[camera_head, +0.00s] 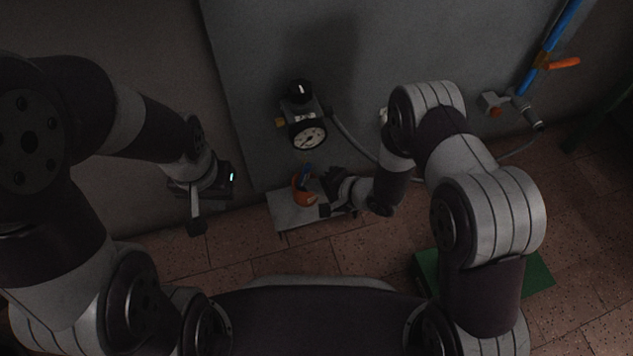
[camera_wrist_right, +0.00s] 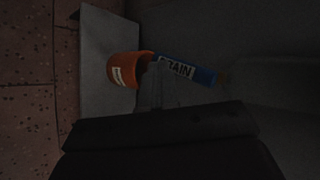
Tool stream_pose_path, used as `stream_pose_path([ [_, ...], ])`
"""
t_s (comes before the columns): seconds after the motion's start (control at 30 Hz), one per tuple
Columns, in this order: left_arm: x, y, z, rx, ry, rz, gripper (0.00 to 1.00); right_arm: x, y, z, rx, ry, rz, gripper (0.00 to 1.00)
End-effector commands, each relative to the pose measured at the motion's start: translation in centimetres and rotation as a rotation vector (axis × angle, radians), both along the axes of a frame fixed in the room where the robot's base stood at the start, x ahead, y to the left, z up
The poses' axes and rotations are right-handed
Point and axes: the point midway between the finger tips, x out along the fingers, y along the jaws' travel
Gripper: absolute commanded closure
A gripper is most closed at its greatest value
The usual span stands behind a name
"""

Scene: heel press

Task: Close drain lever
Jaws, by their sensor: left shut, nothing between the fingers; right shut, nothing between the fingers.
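The drain lever (camera_head: 306,174) is a small blue bar beside an orange part (camera_head: 303,193) above a grey shelf. In the right wrist view the blue lever (camera_wrist_right: 188,70) shows the letters "RAIN", and the orange part (camera_wrist_right: 124,70) with a white label is left of it. My right gripper (camera_head: 325,209) is shut and empty, just right of the orange part; I cannot tell whether it touches. Its dark body (camera_wrist_right: 160,130) fills the bottom of the wrist view. My left gripper (camera_head: 196,226) is shut and empty, well to the left of the shelf.
The grey shelf (camera_head: 284,214) stands against a grey panel. A round gauge (camera_head: 308,136) with a black knob (camera_head: 299,90) and a hose are above. A blue pipe with an orange handle (camera_head: 565,63) is at upper right. A green mat (camera_head: 538,275) lies on the tiled floor.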

Motion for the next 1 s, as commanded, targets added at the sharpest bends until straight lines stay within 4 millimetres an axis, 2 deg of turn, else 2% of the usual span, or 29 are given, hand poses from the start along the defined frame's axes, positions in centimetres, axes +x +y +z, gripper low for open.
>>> stream_pose_path([
  [0.37, 0.0, 0.0, 1.5, 0.000, 0.000, 0.000, 1.00, -0.3, 0.8, -0.1, 0.267, 0.088, -0.001, 1.00],
  [1.0, 0.0, 0.0, 0.2, 0.000, 0.000, 0.000, 1.00, -0.9, 2.7, 0.3, 0.842, 0.274, 0.000, 1.00],
])
